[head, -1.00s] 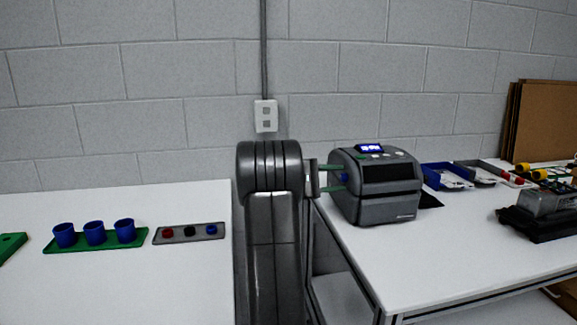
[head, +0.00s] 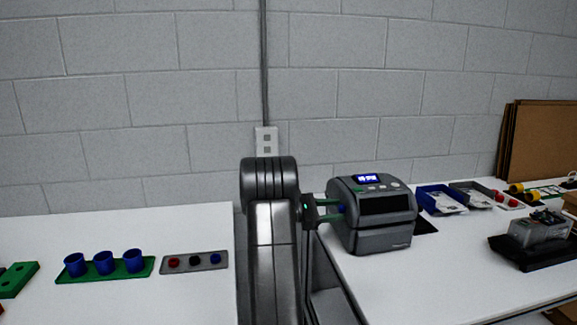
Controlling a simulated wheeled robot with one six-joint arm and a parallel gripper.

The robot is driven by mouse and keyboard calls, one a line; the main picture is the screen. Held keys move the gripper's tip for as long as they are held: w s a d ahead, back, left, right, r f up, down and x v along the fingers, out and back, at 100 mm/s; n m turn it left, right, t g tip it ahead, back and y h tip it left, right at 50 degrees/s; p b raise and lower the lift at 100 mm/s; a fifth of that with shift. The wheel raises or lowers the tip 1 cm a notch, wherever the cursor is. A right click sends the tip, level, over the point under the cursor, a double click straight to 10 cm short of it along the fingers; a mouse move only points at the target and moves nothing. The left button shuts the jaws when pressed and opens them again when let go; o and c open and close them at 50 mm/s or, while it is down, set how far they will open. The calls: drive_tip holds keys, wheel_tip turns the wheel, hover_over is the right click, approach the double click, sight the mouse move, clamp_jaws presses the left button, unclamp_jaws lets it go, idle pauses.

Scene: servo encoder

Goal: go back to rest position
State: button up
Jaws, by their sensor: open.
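My arm stands upright in the middle of the head view, in the gap between the two tables. My gripper (head: 339,209) points right from the arm's top, with its green fingers apart. Its tips are close to the left side of the grey label printer (head: 372,215), which has a lit blue display. A small blue patch shows between the fingertips; I cannot tell whether it belongs to the printer or is a separate piece. I cannot tell if the fingers touch the printer.
The left table (head: 190,303) carries a green tray (head: 93,274) with three blue cups and a grey strip (head: 195,263) with red, black and blue pieces. The right table (head: 420,285) holds bins (head: 440,200) and a black-based device (head: 540,240). A wall stands behind.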

drive_tip(key=n+p, duration=0.5)
drive_tip(key=p, duration=0.2)
drive_tip(key=shift+r+p, duration=0.2)
drive_tip(key=shift+p, duration=0.15)
drive_tip(key=s+a+b, duration=0.1)
drive_tip(key=a+b, duration=0.1)
drive_tip(key=a, duration=0.5)
drive_tip(key=shift+f+n, duration=0.2)
drive_tip(key=shift+n, duration=0.1)
drive_tip(key=shift+d, duration=0.1)
